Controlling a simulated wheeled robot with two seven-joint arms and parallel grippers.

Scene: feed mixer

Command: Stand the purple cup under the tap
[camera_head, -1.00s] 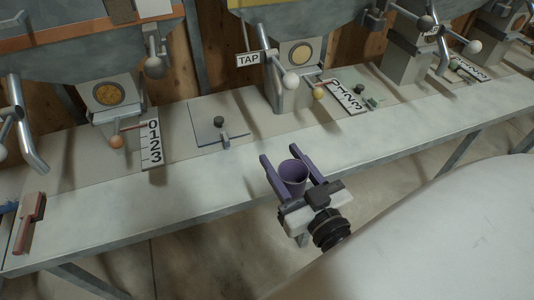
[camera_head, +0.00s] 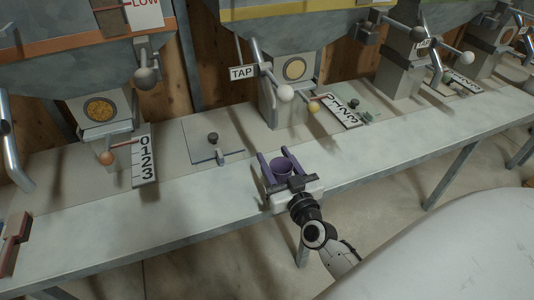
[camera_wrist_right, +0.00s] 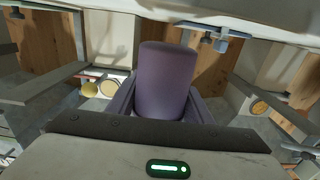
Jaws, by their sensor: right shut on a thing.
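The purple cup (camera_head: 280,168) is upright between the fingers of my right gripper (camera_head: 276,163), which is shut on it. In the head view they appear over the front part of the bench, in front of the tap; I cannot tell the height above the bench. The cup's purple side fills the middle of the right wrist view (camera_wrist_right: 162,80), between the fingers. The TAP sign (camera_head: 242,72) hangs beside a metal pipe (camera_head: 268,100) with a pale ball-ended lever (camera_head: 285,93). The cup is apart from the pipe. My left gripper is not in view.
The long grey bench (camera_head: 190,206) is mostly clear along its front. A plate with a dark knob (camera_head: 213,138) lies left of the tap. Number scales (camera_head: 145,158) and ball-ended levers stand along the back. A reddish block-like tool (camera_head: 14,240) lies at the far left.

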